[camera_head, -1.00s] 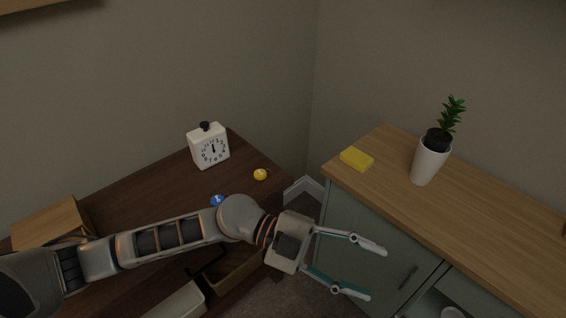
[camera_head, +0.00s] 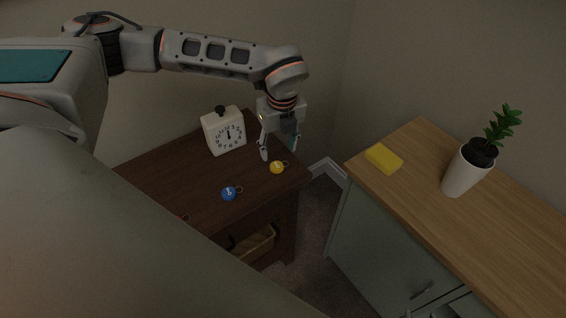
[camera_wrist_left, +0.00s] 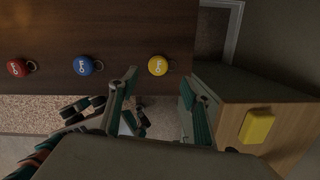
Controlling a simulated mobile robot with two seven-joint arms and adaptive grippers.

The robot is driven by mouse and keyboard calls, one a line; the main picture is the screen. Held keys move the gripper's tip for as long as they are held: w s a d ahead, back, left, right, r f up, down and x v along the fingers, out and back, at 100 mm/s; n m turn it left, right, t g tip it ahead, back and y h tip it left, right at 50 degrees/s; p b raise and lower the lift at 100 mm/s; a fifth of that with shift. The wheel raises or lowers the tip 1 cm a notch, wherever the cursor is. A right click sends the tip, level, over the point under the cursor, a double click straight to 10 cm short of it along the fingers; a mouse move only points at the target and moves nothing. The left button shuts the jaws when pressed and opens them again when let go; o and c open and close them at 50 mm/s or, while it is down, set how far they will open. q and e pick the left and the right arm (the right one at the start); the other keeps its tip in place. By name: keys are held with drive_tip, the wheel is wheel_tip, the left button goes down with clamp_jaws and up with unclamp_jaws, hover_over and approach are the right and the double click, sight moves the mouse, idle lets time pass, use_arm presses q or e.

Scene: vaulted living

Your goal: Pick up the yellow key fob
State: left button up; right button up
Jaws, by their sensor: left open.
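The yellow key fob (camera_head: 277,167) is a round disc with a small ring, lying on the dark wooden table near its right end. It also shows in the left wrist view (camera_wrist_left: 158,65), ahead of the fingers and between their lines. My left gripper (camera_head: 279,152) is open and empty, pointing down above the table beside the fob and apart from it. In the left wrist view its two fingers (camera_wrist_left: 160,100) are spread wide. My right gripper is not in view.
A blue fob (camera_head: 230,193) lies left of the yellow one, and a red fob (camera_wrist_left: 17,67) lies further left. A white clock (camera_head: 224,131) stands behind. A wooden cabinet (camera_head: 480,235) at right bears a yellow block (camera_head: 384,158) and a potted plant (camera_head: 465,168).

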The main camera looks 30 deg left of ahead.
sight(277, 165)
use_arm(q)
drive_tip(key=shift+a+f+p, duration=0.2)
drive_tip(key=shift+f, duration=1.55)
drive_tip(key=shift+a+f+p, duration=0.15)
drive_tip(key=shift+a+f, duration=0.05)
drive_tip(key=shift+f, duration=1.55)
drive_tip(key=c, duration=1)
